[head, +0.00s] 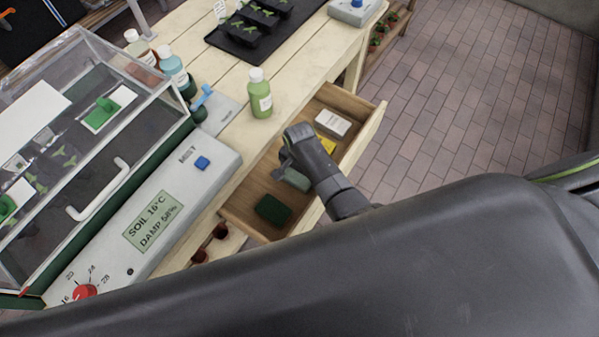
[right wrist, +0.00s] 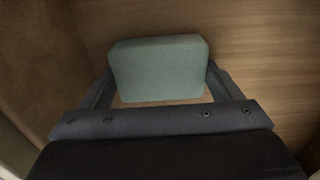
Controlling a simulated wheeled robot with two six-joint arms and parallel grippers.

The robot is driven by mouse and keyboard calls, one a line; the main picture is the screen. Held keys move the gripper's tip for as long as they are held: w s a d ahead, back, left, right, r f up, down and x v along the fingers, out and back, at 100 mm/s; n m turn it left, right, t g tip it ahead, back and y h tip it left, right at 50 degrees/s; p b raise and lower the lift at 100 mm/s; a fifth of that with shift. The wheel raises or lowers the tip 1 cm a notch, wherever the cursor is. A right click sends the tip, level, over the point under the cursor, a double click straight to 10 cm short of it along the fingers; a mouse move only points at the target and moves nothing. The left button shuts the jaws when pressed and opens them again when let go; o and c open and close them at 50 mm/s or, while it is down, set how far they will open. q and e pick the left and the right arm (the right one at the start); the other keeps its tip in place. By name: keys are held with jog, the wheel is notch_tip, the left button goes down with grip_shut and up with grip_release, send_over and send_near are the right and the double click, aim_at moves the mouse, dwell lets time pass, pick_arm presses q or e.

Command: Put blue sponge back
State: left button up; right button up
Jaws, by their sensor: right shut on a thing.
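The sponge, a pale blue-green block (right wrist: 160,70), sits between the fingers of my right gripper (right wrist: 160,85) in the right wrist view, over the wooden drawer floor. In the head view my right gripper (head: 287,158) reaches down into the open drawer (head: 366,127), and part of the sponge (head: 296,180) shows beneath it. The gripper is shut on the sponge. I cannot tell whether the sponge touches the drawer floor. My left gripper is not in view.
In the drawer lie a dark green block (head: 272,210), a yellow item (head: 326,144) and a white box (head: 333,122). A green bottle (head: 260,95) stands on the bench beside the drawer. The glass-covered propagator (head: 110,130) fills the left. Brick floor (head: 470,100) is clear at right.

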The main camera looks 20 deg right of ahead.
jog(key=shift+f, duration=0.25)
jog(key=shift+f, duration=0.1)
jog(key=o, duration=0.7)
notch_tip(320, 180, up, 12)
jog(key=shift+r+p, duration=0.15)
jog(key=shift+p, duration=0.55)
